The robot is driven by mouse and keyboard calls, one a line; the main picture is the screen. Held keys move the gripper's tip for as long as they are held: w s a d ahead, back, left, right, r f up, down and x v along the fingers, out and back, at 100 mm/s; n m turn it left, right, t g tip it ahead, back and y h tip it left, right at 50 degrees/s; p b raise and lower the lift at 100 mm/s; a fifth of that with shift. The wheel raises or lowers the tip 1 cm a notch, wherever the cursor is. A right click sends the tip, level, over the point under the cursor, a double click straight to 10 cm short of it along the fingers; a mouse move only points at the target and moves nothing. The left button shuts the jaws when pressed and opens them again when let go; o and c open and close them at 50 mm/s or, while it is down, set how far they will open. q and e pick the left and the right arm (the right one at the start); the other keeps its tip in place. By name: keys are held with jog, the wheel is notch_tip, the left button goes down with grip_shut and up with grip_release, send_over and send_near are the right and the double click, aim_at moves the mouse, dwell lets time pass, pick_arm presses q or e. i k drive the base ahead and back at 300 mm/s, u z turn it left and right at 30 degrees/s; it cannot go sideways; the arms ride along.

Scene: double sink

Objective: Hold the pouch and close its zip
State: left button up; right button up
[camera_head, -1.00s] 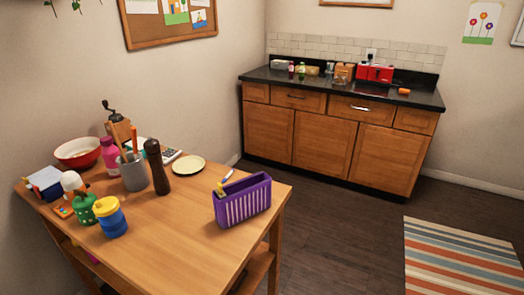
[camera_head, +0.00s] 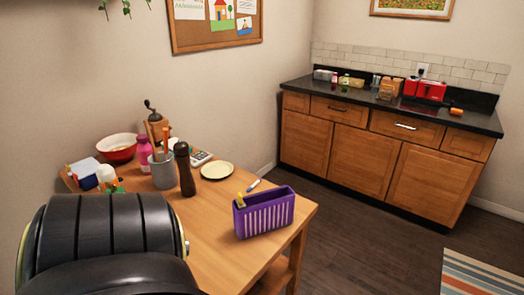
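A purple pouch (camera_head: 264,213) with white vertical stripes stands upright near the right front edge of the wooden table (camera_head: 220,262). Its top looks open. A small yellow piece (camera_head: 240,199) shows at its left end, perhaps the zip pull. A black rounded link of my own arm fills the lower left and hides part of the table. Neither gripper is in view, and nothing touches the pouch.
A white plate (camera_head: 217,170) and a pen (camera_head: 254,185) lie behind the pouch. A dark pepper mill (camera_head: 184,170), a grey cup (camera_head: 164,171) of utensils and a red bowl (camera_head: 117,147) stand farther left. The tabletop left of the pouch is bare.

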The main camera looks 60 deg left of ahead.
aim_at(240, 201)
jog(key=i, duration=1)
jog(key=u, duration=2.25)
